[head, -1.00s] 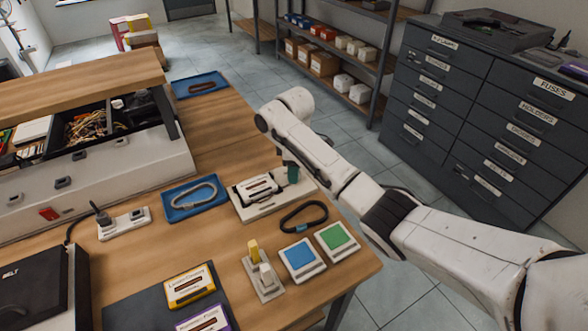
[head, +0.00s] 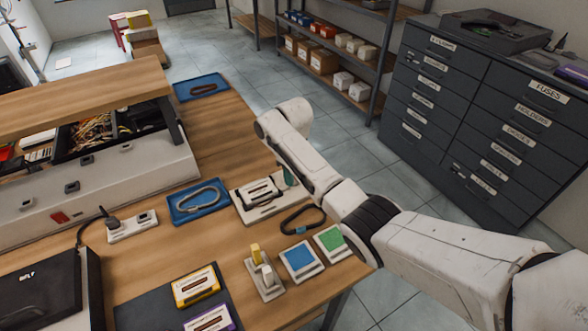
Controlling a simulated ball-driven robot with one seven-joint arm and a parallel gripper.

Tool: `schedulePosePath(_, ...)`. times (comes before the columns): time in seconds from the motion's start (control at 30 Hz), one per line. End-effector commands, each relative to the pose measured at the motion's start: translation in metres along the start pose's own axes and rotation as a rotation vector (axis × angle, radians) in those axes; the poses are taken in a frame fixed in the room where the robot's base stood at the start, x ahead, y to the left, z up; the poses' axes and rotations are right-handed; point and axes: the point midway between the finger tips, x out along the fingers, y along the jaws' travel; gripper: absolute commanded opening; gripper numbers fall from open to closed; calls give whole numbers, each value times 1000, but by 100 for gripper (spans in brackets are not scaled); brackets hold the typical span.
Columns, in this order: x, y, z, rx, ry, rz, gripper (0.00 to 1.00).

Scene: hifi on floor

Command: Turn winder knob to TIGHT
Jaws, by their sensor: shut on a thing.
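The winder (head: 250,208) is a pale plate near the table's right edge, with a white labelled cassette (head: 261,190) in a dark holder on it. The green winder knob (head: 289,177) stands at the plate's right end, largely hidden by my arm. My gripper (head: 284,167) points down at the knob and is shut on it. Its fingertips are mostly hidden behind the forearm. I cannot read any TIGHT mark or the knob's exact angle from here.
A black loop (head: 303,220) and blue (head: 298,257) and green (head: 329,240) pads lie in front of the winder. A blue tray (head: 180,214) with a grey ring sits to its left. A switch block (head: 265,284) stands nearer. Grey drawers (head: 450,120) stand right of the table.

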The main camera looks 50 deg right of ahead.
Motion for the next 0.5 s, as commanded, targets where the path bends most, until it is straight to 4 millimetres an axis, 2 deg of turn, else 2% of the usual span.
schedulePosePath(0.5, -2, -1, -1, 479, 3, -1, 7)
